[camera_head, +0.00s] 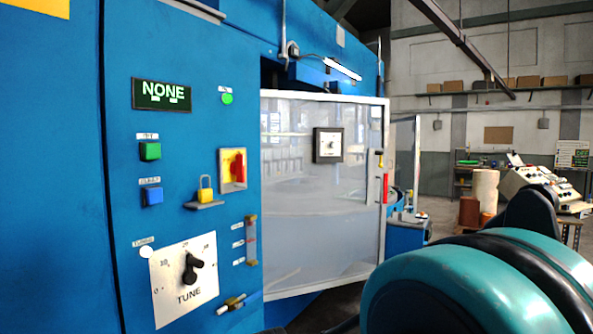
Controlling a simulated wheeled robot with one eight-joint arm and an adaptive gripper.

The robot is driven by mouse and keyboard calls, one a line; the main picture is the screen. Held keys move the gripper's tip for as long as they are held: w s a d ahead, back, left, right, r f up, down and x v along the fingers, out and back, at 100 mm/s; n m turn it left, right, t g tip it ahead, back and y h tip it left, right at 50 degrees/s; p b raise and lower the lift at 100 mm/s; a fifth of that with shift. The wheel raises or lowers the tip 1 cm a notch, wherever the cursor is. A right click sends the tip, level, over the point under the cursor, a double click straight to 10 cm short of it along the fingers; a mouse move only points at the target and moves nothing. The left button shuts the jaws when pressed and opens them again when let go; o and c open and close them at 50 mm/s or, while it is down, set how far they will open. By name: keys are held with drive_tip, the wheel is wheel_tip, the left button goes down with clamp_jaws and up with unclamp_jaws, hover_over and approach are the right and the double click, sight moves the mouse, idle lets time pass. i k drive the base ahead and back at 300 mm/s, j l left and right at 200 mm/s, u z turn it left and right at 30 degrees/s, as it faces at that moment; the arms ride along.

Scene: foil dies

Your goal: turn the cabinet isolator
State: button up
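The cabinet isolator (234,170) is a red handle on a yellow plate with a pale border, on the blue cabinet front (75,230). The handle looks roughly upright; its exact setting is too small to read. A yellow padlock (205,194) stands on a small grey ledge (204,206) just left of and below the isolator, apart from it. My gripper is not in view; a teal and black part of my arm fills the lower right, well right of the isolator.
A display (162,95) reads NONE. Green (150,151) and blue (152,195) buttons and a TUNE dial (188,272) share the panel. A closed, framed clear door (320,210) with a red handle (385,187) is to the right. The space before the panel looks clear.

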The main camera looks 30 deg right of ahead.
sight(237, 167)
drive_tip(key=z, duration=0.3)
drive_tip(key=i+l+u, duration=0.1)
drive_tip(key=u, duration=0.35)
drive_tip(key=i+l+u, duration=0.1)
drive_tip(key=l+u, duration=0.15)
drive_tip(key=u, duration=0.15)
drive_tip(key=i+l+u, duration=0.1)
drive_tip(key=l, duration=0.35)
drive_tip(key=i+l+u, duration=0.15)
drive_tip(key=l, duration=0.3)
drive_tip(key=i+l+u, duration=0.1)
drive_tip(key=l, duration=0.4)
drive_tip(key=i+l+u, duration=0.15)
drive_tip(key=l, duration=0.3)
drive_tip(key=k, duration=0.05)
